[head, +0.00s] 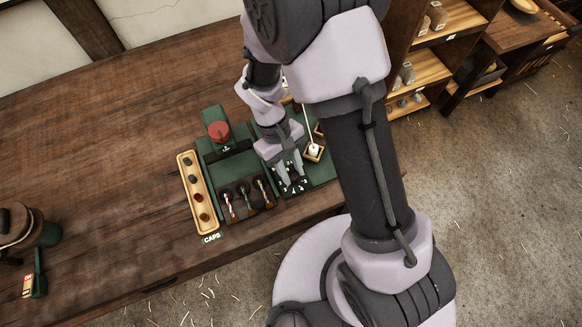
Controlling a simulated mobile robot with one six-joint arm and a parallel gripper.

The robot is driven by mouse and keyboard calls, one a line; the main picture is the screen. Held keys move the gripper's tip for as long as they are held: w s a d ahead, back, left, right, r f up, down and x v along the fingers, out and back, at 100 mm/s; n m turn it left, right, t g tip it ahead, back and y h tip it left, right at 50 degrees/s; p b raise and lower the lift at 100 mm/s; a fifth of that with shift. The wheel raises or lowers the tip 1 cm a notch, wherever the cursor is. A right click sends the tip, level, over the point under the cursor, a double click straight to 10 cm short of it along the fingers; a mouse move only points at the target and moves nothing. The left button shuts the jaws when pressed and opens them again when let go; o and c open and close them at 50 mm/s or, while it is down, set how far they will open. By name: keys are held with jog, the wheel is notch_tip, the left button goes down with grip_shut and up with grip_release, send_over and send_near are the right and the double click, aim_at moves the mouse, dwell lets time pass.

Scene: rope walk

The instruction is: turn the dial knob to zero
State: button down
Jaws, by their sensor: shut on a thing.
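The dial (304,187), a dark face with white marks, is on a green panel at the table's front edge. My gripper (291,182) reaches down onto it with both fingers around the knob at its middle, shut on it. The fingers and hand cover most of the knob, so its pointer and the zero mark cannot be made out.
Left of my gripper is a green station (207,150) with a red knob (219,131) and several striped tools in slots. A wooden tray (183,168) of caps lies beside it. Shelves (430,68) stand behind.

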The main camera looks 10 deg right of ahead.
jog(key=m+y, duration=0.1)
jog(key=m, duration=0.2)
jog(key=m+y, duration=0.1)
jog(key=m, duration=0.2)
jog(key=shift+d+m, duration=0.2)
jog(key=shift+m, duration=0.1)
jog(key=m+y, duration=0.2)
jog(key=m, duration=0.3)
jog(key=shift+d+b, duration=0.1)
jog(key=shift+b, duration=0.2)
jog(key=shift+m+y, duration=0.3)
jog(key=c, duration=1.1)
grip_release()
jog(key=p+v, duration=0.6)
jog(key=v, duration=1.1)
jog(key=shift+r+p, duration=0.2)
jog(key=shift+p, duration=0.2)
